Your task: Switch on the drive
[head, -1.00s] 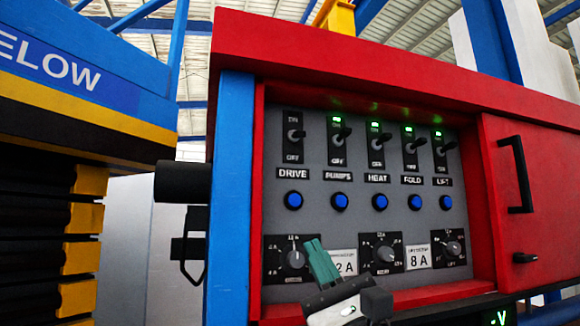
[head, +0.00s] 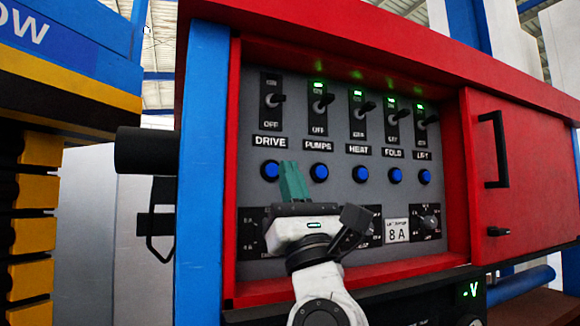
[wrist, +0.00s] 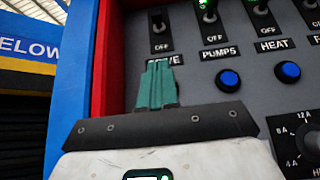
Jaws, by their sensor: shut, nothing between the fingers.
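The DRIVE switch (head: 273,99) is a black toggle at the left end of the top row. Its lamp is dark, and I cannot tell its lever's exact tilt. In the wrist view the DRIVE switch (wrist: 158,22) stands just beyond the fingertips. The DRIVE label (head: 269,142) and a blue button (head: 270,171) sit below it. My gripper (head: 291,180), with teal fingers shut and empty, is in front of the panel, below the switch, between the DRIVE and PUMPS buttons in the head view. In the wrist view my gripper (wrist: 158,75) partly covers the DRIVE label and hides its button.
The PUMPS switch (head: 320,104) and other switches to the right have lit green lamps. Dials (head: 427,222) line the lower panel. A red frame with a blue left post (head: 203,160) surrounds the recess. A red door with a black handle (head: 495,150) is at right.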

